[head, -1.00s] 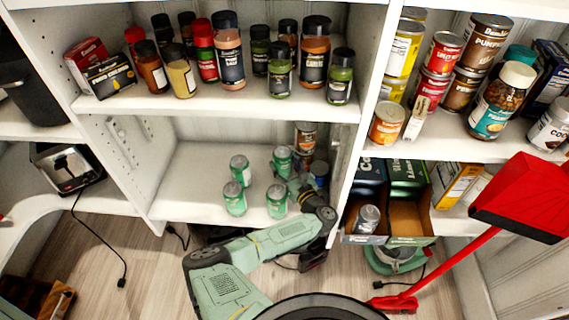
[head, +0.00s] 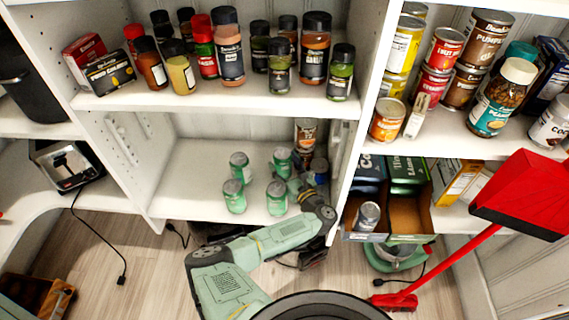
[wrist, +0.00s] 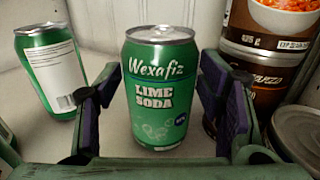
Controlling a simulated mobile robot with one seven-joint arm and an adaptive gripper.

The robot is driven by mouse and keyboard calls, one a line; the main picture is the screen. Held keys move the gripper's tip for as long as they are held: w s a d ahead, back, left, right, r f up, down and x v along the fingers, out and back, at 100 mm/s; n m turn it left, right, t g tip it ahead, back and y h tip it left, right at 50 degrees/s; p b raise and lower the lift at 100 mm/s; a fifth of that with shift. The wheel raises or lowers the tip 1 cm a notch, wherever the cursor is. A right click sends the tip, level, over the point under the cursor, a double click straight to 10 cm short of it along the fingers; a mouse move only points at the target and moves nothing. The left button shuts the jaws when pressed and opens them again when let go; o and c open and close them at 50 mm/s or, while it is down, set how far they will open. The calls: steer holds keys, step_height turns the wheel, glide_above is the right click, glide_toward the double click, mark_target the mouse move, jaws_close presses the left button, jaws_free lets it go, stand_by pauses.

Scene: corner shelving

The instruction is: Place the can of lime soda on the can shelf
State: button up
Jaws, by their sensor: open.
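A green can of lime soda (wrist: 160,85) stands upright on the white shelf in the wrist view, its label facing the camera. My gripper (wrist: 160,100) is open, with one dark-padded finger on each side of this can and small gaps showing. In the head view my gripper (head: 298,184) is at the right part of the middle shelf (head: 190,205), partly hidden by my arm. The can between its fingers seems to be the back right green can (head: 282,160). Other green cans stand at the left (head: 239,165), front left (head: 233,196) and front (head: 276,198).
Brown food cans (wrist: 262,70) stand close to the right finger; another green can (wrist: 48,65) is beyond the left finger. Spice jars (head: 229,50) line the shelf above.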

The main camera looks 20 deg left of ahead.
steer(key=shift+r, duration=0.25)
steer(key=shift+r+p, duration=0.3)
steer(key=shift+r, duration=0.3)
steer(key=v, duration=0.5)
steer(key=b+v, duration=0.1)
steer(key=v, duration=0.1)
steer(key=shift+s+d+f, duration=0.15)
steer(key=shift+d+f, duration=0.05)
steer(key=shift+f, duration=0.05)
